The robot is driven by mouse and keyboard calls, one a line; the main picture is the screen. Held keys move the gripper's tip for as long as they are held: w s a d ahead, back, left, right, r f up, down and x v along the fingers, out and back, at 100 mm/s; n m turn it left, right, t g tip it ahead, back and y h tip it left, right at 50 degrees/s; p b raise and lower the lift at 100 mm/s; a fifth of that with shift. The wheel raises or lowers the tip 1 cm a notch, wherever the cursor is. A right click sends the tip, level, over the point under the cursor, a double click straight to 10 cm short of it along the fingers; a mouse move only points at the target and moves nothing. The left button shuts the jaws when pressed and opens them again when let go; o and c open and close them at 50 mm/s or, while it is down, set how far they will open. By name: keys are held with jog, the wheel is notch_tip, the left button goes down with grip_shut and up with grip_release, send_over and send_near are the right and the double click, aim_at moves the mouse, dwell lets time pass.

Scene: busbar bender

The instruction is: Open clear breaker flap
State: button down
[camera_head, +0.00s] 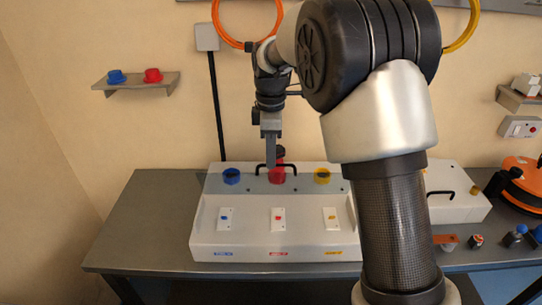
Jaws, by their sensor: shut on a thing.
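A white sloped console (273,240) stands on the table. A greyish see-through panel, seemingly the clear flap (250,188), spans its upper part, where blue, red and yellow round parts show. A black bar handle (293,168) stands at the middle of the panel's upper part. My gripper (271,161) points down at the handle from above and is shut on it. The fingertips hide part of the handle, so the exact grip is hard to see. I cannot tell whether the flap is raised at all.
The console's front has small blue, red and yellow switches (278,218). A second white box (455,195) with a black handle stands at right, partly behind my arm. An orange-black round device (522,185) is at far right. The table's left side (150,225) is clear.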

jog(key=c, duration=1.9)
grip_release()
jog(key=shift+f, duration=0.2)
jog(key=shift+o, duration=0.2)
jog(key=shift+s, duration=0.1)
jog(key=shift+r, duration=0.1)
notch_tip(320, 180, up, 17)
jog(key=p, duration=0.1)
jog(key=shift+r, duration=0.15)
